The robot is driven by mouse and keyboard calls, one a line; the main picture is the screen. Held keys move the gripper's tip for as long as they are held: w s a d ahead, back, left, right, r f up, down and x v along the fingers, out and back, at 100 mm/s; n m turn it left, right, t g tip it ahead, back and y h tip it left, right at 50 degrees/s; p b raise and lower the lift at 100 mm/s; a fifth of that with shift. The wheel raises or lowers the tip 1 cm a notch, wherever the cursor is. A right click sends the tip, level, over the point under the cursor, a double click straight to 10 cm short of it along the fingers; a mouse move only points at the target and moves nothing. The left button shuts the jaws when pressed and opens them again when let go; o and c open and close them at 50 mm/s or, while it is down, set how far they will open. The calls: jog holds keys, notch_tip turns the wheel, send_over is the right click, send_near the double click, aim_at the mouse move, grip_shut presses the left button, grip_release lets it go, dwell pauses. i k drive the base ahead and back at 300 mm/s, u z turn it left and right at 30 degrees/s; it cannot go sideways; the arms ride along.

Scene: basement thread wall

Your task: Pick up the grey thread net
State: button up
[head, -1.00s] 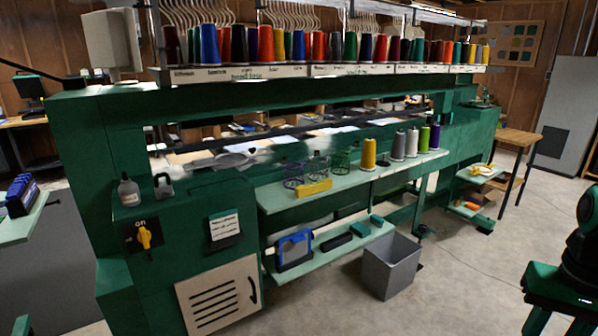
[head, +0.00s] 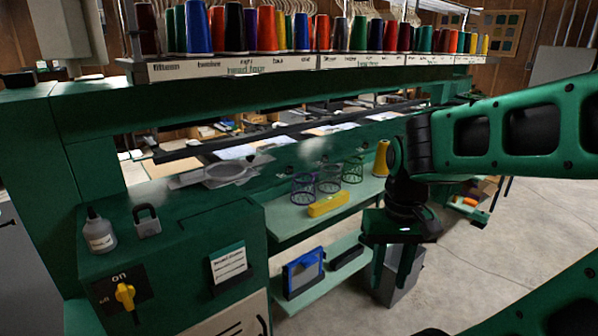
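The grey thread net (head: 329,179) is a small open mesh cylinder standing on the pale green upper shelf (head: 285,222) of the green machine. It stands between a purple net (head: 303,189) on its left and a green net (head: 352,169) on its right. My gripper (head: 393,282) hangs fingers down in front of the shelf, to the right of and lower in the picture than the nets. Its two fingers are apart with nothing seen between them. It is clear of the grey net. My arm hides the shelf's right part.
A yellow block (head: 328,204) lies on the shelf just in front of the nets. A yellow thread cone (head: 381,158) stands right of them. The lower shelf holds a blue-framed item (head: 303,272). A grey bin (head: 409,284) stands behind my gripper. Thread cones line the rack above.

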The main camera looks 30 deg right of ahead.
aim_at(339, 166)
jog(key=z, duration=0.35)
jog(key=i, duration=0.9)
jog(key=z, duration=0.6)
